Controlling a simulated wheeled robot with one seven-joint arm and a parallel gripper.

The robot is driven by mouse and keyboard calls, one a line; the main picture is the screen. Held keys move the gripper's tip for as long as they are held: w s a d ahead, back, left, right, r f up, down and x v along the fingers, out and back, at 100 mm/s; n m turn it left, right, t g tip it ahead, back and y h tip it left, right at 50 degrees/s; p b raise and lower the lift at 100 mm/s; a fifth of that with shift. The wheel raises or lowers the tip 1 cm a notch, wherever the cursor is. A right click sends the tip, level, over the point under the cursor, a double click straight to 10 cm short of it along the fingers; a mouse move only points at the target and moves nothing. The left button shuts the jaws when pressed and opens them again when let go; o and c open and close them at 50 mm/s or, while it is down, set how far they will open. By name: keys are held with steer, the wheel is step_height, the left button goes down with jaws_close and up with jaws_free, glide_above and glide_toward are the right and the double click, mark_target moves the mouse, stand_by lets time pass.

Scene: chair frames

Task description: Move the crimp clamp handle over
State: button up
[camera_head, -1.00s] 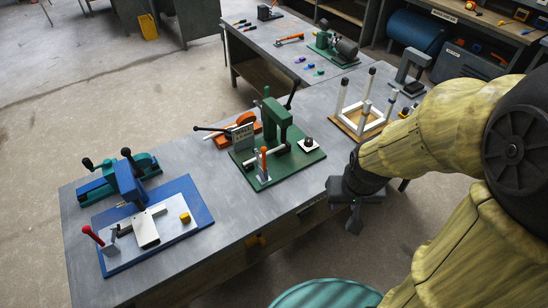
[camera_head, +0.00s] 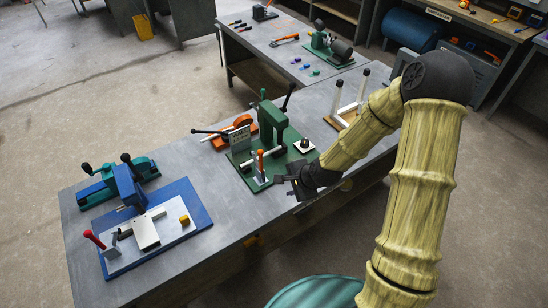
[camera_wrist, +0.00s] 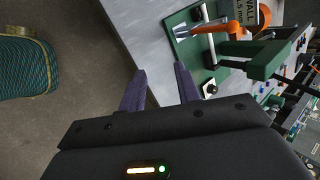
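Two toggle clamps stand on the bench; no label shows which is the crimp clamp. One has an upright orange handle (camera_head: 260,158) on the green baseplate (camera_head: 247,178) of a green press (camera_head: 271,122). The other has a red handle (camera_head: 93,238), leaning left, on the blue baseplate (camera_head: 196,210). My gripper (camera_head: 283,187) is at the bench's front edge, just right of the orange-handled clamp and apart from it. In the wrist view my gripper (camera_wrist: 160,76) is open and empty, with the orange handle (camera_wrist: 250,48) beyond it at the upper right.
The green press rises behind the orange-handled clamp, with a sign (camera_head: 240,139) and dark lever (camera_head: 288,97). A blue press (camera_head: 128,186) stands at the left. A white-legged frame (camera_head: 338,100) is partly hidden by my arm. The bench between the baseplates is clear.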

steer(key=w+a+m+t+y+p, duration=0.1)
steer(key=w+a+m+t, duration=0.3)
steer(key=w+m, duration=0.5)
steer(key=m+t+y, duration=0.1)
steer(key=m, duration=0.6)
steer(key=shift+w+a+y+p, duration=0.3)
steer(key=shift+w+a, duration=0.05)
steer(key=shift+a, duration=0.05)
